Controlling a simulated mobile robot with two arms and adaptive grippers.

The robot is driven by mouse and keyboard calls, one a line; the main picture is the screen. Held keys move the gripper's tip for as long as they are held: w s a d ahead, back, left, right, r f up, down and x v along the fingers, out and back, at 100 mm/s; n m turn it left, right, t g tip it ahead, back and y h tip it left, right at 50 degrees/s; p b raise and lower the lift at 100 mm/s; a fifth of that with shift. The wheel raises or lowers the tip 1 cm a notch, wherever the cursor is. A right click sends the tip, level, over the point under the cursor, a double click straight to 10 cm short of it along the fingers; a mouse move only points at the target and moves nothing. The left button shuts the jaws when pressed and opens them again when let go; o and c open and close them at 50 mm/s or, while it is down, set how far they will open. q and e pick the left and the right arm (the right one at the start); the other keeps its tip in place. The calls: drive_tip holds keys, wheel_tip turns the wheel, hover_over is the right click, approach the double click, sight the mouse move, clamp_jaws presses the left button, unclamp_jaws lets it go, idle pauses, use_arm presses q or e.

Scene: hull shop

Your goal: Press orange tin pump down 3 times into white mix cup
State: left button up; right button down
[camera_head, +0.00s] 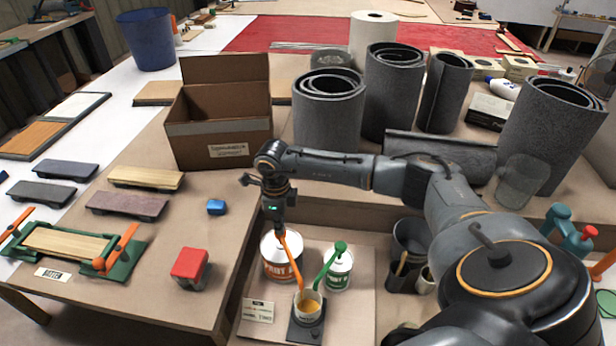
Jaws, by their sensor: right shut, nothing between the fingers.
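The orange tin (270,268), a white can with an orange label reading "PAINT", stands on the lower board. Its orange pump (290,258) rises from the top, and its spout slopes down to the right toward the white mix cup (308,312). The cup holds orange-yellow paint and stands on a dark scale (297,334). My right gripper (279,222) points down, shut and empty, right over the orange pump's top. Whether it touches the pump, I cannot tell. My left gripper is not in view.
A white tin with a green pump (340,270) stands just right of the orange tin. A label card (257,311) lies to the left. Dark pots (409,240) stand at right. An open cardboard box (220,140) and grey rolls (325,115) stand behind.

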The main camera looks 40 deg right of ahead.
drive_tip(key=shift+s+f, duration=0.1)
drive_tip(key=shift+f, duration=0.35)
drive_tip(key=shift+r+p, duration=0.8)
drive_tip(key=shift+r, duration=0.8)
drive_tip(key=shift+f, duration=0.2)
drive_tip(key=shift+f+b, duration=1.35)
drive_tip(key=shift+f, duration=0.1)
